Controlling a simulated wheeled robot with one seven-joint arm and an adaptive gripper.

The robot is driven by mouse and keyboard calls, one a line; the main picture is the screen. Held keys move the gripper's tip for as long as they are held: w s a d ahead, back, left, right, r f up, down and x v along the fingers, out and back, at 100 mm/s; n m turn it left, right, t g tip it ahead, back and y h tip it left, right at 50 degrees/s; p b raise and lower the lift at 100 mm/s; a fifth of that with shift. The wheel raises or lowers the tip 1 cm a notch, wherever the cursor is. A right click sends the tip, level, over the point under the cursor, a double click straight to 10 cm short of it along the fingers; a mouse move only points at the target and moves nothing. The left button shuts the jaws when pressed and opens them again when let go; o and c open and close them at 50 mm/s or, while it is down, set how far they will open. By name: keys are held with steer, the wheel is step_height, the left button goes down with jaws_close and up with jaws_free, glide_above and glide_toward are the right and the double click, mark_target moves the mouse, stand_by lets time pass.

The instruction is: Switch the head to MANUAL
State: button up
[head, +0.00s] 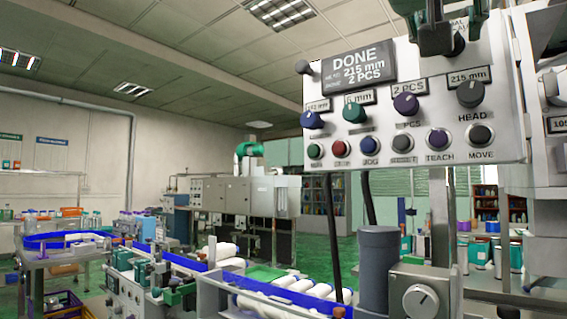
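The white control panel (420,150) hangs at the upper right. Its dark screen (359,66) reads DONE, 215 mm, 2 PCS. A dark grey knob (471,94) labelled HEAD sits at the panel's right, under a 215 mm tag. A dark knob (458,43) is near the panel's top edge; its label is mostly hidden and I cannot read its setting. My gripper (434,44), dark green, comes down from the top edge in front of the panel, just left of that upper knob. I cannot tell whether they touch or how far apart the fingers are.
Blue, green and purple knobs and a row of buttons (370,146) crowd the panel below. Black cables hang under it. A grey cylinder (380,262) and a dial box (422,292) stand below. A conveyor with white bottles (290,288) runs at lower left.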

steer(key=shift+w+d+f+g, duration=0.3)
steer(key=shift+w+d, duration=0.05)
steer(key=shift+w, duration=0.05)
jaws_close()
steer(key=shift+n, duration=0.3)
steer(key=n, duration=0.4)
steer(key=shift+n+p, duration=0.55)
steer(key=shift+n, duration=1.55)
steer(key=shift+o, duration=2.1)
jaws_free()
steer(key=shift+a, duration=0.15)
